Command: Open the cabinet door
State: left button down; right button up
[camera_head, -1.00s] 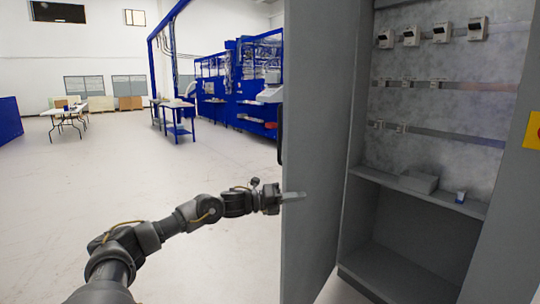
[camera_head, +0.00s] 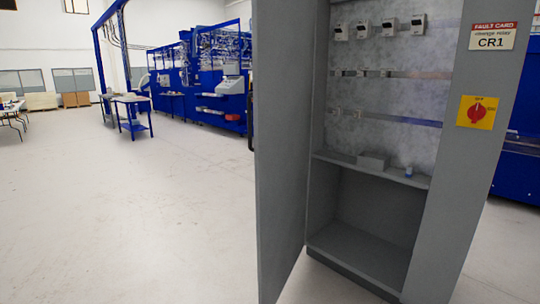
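The grey cabinet door (camera_head: 284,140) stands swung open at the left of the cabinet, its edge toward me. A dark handle (camera_head: 251,118) shows on the door's left edge. The cabinet (camera_head: 455,200) is open, with its inside in plain view. Neither of my grippers shows in the head view, so their state is hidden.
Inside the cabinet are several relay modules on rails and a shelf (camera_head: 330,157) with a grey box (camera_head: 373,160) and a small blue-white item (camera_head: 409,171). A red switch (camera_head: 477,112) and a fault card (camera_head: 493,36) are on the right front.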

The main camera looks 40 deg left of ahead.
aim_at(282, 45)
jog(key=k, duration=0.6)
jog(key=z, duration=0.7)
jog(key=i, duration=1.55)
jog(key=u, duration=0.95)
jog(key=i, duration=0.65)
jog(key=u, duration=0.65)
